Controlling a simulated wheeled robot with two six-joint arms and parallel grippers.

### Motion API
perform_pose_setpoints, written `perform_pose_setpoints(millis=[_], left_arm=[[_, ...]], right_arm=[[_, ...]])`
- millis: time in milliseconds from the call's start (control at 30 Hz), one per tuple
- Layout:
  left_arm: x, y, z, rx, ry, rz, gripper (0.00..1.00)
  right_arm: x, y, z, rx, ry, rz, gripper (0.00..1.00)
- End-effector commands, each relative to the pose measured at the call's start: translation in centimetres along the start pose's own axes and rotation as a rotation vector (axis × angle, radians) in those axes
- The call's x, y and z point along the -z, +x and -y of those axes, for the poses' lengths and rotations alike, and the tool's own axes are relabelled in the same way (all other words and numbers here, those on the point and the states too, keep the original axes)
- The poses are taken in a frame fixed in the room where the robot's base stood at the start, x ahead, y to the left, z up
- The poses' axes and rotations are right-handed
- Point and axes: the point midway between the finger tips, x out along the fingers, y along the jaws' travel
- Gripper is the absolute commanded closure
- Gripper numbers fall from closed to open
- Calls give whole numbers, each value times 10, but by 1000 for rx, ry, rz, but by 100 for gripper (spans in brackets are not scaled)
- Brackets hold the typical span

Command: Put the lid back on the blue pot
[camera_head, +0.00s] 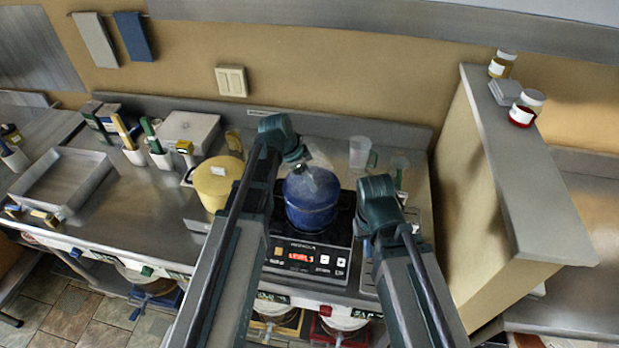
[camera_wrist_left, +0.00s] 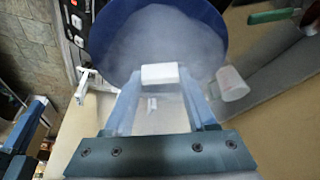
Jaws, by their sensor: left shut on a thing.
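The blue pot (camera_head: 312,205) stands on the black cooker (camera_head: 306,256) in the head view. My left gripper (camera_head: 303,160) reaches over the pot's top from behind its left side. In the left wrist view my left gripper (camera_wrist_left: 160,85) is shut on the lid's white knob (camera_wrist_left: 160,73). A wide blue rim (camera_wrist_left: 106,40) with a cloudy grey middle lies beyond the knob. I cannot tell whether the lid rests on the pot or is just above it. My right gripper (camera_head: 378,225) is to the right of the cooker, with its fingertips hidden or unclear.
A yellow pot (camera_head: 216,184) stands close on the left of the cooker. A clear measuring cup (camera_head: 361,152) stands behind it on the right. A metal tray (camera_head: 62,182) lies far left. A partition with jars (camera_head: 521,115) rises on the right.

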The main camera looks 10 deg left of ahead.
Motion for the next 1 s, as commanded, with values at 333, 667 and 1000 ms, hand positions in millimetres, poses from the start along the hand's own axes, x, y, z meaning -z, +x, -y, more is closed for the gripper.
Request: perform_pose_setpoints(millis=[333, 667, 1000], left_arm=[[0, 1, 0, 0, 0, 0, 100], [0, 1, 0, 0, 0, 0, 100], [0, 1, 0, 0, 0, 0, 13]], right_arm=[[0, 1, 0, 0, 0, 0, 100], [0, 2, 0, 0, 0, 0, 100], [0, 2, 0, 0, 0, 0, 100]])
